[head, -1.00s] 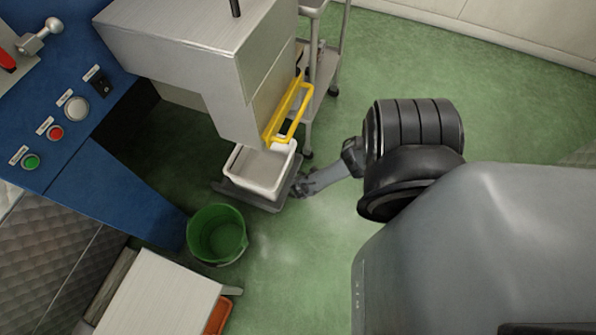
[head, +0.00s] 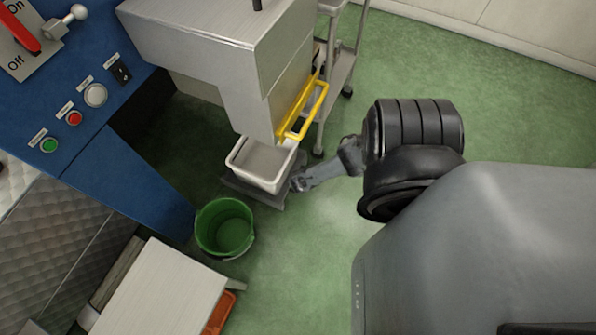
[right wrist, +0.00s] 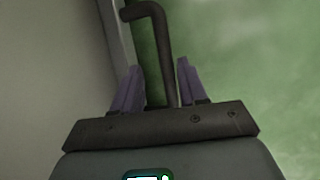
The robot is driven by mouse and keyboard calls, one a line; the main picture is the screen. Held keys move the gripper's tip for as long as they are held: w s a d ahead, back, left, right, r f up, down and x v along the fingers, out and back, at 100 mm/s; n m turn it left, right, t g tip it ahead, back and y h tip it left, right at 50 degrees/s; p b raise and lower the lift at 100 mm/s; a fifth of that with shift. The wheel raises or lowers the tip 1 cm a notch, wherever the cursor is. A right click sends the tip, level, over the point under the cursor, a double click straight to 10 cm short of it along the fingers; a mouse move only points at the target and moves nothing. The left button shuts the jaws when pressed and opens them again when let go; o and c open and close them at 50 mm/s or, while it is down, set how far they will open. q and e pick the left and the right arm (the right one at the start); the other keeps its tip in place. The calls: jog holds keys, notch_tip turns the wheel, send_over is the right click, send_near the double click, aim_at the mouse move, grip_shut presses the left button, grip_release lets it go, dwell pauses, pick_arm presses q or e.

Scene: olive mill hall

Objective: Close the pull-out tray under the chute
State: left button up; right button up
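The pull-out tray (head: 268,198) is a dark grey slab low under the grey metal chute housing (head: 268,85). It juts out in front, with a white bin (head: 262,182) on it. My right arm reaches in from the right, and my right gripper (head: 298,183) is at the tray's right front side. In the right wrist view, its two purple fingers (right wrist: 158,85) stand apart on either side of a dark bent handle bar (right wrist: 160,35). The bar is closer to the right finger, with a gap at the left one. Whether either finger touches it is unclear. My left gripper is out of view.
A green bucket (head: 224,228) stands on the floor in front of the tray. A yellow guard bar (head: 303,107) is above the bin, and a metal trolley (head: 338,75) stands behind. A blue control panel (head: 85,85) is on the left. Green floor is free at the right.

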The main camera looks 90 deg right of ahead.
jog(key=shift+s, duration=0.25)
jog(key=p+v, duration=0.9)
jog(key=v, duration=0.1)
jog(key=shift+r, duration=0.35)
jog(key=shift+a, duration=0.15)
